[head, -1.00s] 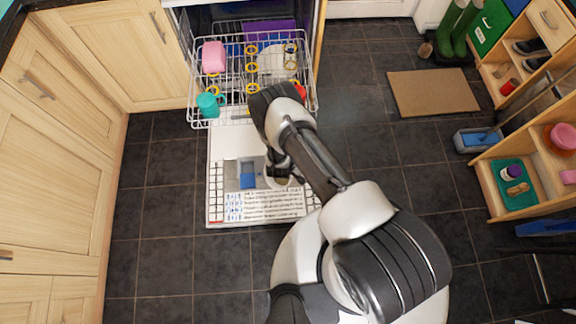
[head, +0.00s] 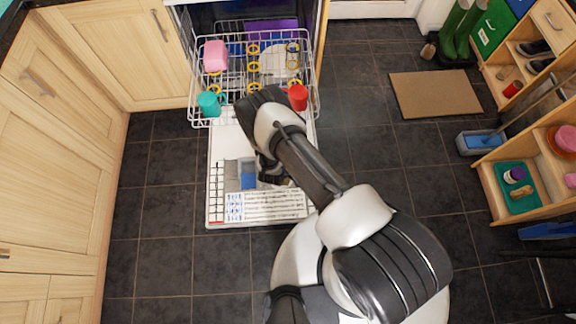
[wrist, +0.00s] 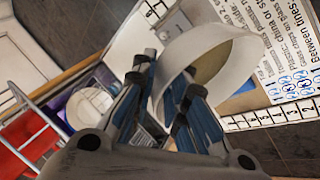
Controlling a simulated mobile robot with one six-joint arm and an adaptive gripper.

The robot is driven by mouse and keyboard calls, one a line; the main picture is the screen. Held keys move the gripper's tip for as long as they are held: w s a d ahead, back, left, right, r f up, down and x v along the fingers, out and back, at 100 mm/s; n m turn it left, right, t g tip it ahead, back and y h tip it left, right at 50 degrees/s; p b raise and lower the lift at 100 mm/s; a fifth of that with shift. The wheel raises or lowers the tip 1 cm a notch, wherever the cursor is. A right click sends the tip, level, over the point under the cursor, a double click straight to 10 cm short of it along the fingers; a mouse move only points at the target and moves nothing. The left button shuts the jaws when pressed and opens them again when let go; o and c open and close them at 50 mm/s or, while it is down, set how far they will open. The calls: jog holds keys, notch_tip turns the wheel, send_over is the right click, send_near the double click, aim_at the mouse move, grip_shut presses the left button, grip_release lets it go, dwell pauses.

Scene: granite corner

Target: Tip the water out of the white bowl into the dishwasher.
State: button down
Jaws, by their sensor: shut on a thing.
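The white bowl (wrist: 212,52) is in the wrist view, its rim gripped between the fingers of my gripper (wrist: 165,76). The bowl is strongly tilted, with its pale inside partly showing; I cannot make out any water in it. In the head view my gripper (head: 268,176) hangs over the open dishwasher door (head: 224,142), and my arm hides the bowl there. The dishwasher's wire rack (head: 233,74) is pulled out beyond the gripper.
The rack holds a pink container (head: 215,55), a teal cup (head: 208,103) and a red cup (head: 298,97). Wooden cabinets (head: 60,150) stand on the left, a shelf unit (head: 489,190) on the right.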

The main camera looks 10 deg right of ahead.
jog(key=shift+s+a+r+t+h, duration=0.1)
jog(key=shift+a+r+t+h, duration=0.05)
jog(key=shift+t+h, duration=0.2)
jog(key=shift+s+a+r+h, duration=0.1)
jog(key=shift+a+h, duration=0.1)
jog(key=shift+h, duration=0.25)
jog(key=shift+a+r+t+h, duration=0.15)
jog(key=shift+t+h, duration=0.2)
jog(key=shift+h, duration=0.05)
jog(key=shift+s+a+r+n+h, duration=0.1)
jog(key=shift+s+a+n+h, duration=0.1)
jog(key=shift+n+h, duration=0.15)
jog(key=shift+s+a+r+t+h, duration=0.1)
jog(key=shift+a+t+h, duration=0.1)
jog(key=shift+t+h, duration=0.25)
